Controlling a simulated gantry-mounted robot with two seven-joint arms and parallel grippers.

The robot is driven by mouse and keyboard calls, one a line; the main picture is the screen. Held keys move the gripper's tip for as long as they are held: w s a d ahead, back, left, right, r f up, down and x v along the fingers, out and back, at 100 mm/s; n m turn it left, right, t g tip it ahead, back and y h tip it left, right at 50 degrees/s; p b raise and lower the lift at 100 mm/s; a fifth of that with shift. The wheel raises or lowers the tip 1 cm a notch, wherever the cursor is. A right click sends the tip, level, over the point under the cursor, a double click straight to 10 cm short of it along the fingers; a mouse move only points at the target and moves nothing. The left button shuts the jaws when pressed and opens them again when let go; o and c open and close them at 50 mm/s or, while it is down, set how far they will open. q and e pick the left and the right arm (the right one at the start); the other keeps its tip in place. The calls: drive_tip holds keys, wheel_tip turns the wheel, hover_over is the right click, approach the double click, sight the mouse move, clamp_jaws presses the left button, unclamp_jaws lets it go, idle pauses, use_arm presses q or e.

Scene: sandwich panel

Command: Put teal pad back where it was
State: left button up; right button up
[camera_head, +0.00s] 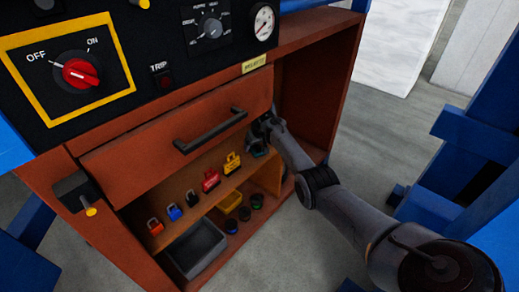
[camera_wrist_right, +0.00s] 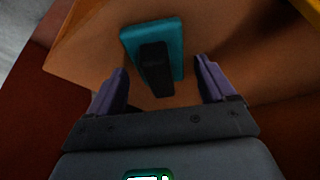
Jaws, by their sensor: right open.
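The teal pad (camera_wrist_right: 178,42) shows in the right wrist view as a teal block with a black part (camera_wrist_right: 154,68) across its front. It rests against the orange-brown surface of the cabinet. My right gripper (camera_wrist_right: 162,80) is open, with one finger on each side of the pad's lower end and visible gaps on both sides. In the head view my right gripper (camera_head: 260,133) reaches to the right end of the shelf and mostly covers the teal pad (camera_head: 259,151). My left gripper is not in view.
Red, yellow, black, blue and orange padlocks (camera_head: 210,180) stand in a row left of the gripper. Below are a grey tray (camera_head: 196,250), a yellow bin (camera_head: 229,201) and dark round pieces (camera_head: 257,201). A drawer (camera_head: 170,130) with a black handle (camera_head: 210,130) juts out above.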

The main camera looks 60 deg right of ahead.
sight(259, 148)
drive_tip(key=shift+s+r+p, duration=0.1)
drive_tip(key=shift+r+p, duration=0.45)
drive_tip(key=shift+p, duration=0.05)
drive_tip(key=s+p, duration=0.1)
drive_tip(key=a+p, duration=0.1)
drive_tip(key=s+a+p, duration=0.1)
drive_tip(key=p, duration=0.1)
drive_tip(key=shift+s+r, duration=0.25)
drive_tip(key=shift+s, duration=0.1)
drive_tip(key=s+a+n+p, duration=0.2)
drive_tip(key=s+a, duration=0.5)
drive_tip(key=a, duration=0.4)
drive_tip(key=s+a+n+p, duration=0.1)
drive_tip(key=s+a+n, duration=0.1)
drive_tip(key=s+a, duration=0.6)
drive_tip(key=s+a+n+p, duration=0.25)
drive_tip(key=s+a, duration=0.25)
drive_tip(key=a, duration=0.8)
drive_tip(key=s+a+r+n+y, duration=0.1)
drive_tip(key=s+a+r, duration=0.2)
drive_tip(key=s+a, duration=0.2)
drive_tip(key=s+a+r+n+y, duration=0.1)
drive_tip(key=s+a+r, duration=0.2)
drive_tip(key=a, duration=0.6)
drive_tip(key=shift+s+a+r+y, duration=0.15)
drive_tip(key=shift+s+r+y, duration=0.15)
drive_tip(key=shift+s, duration=0.7)
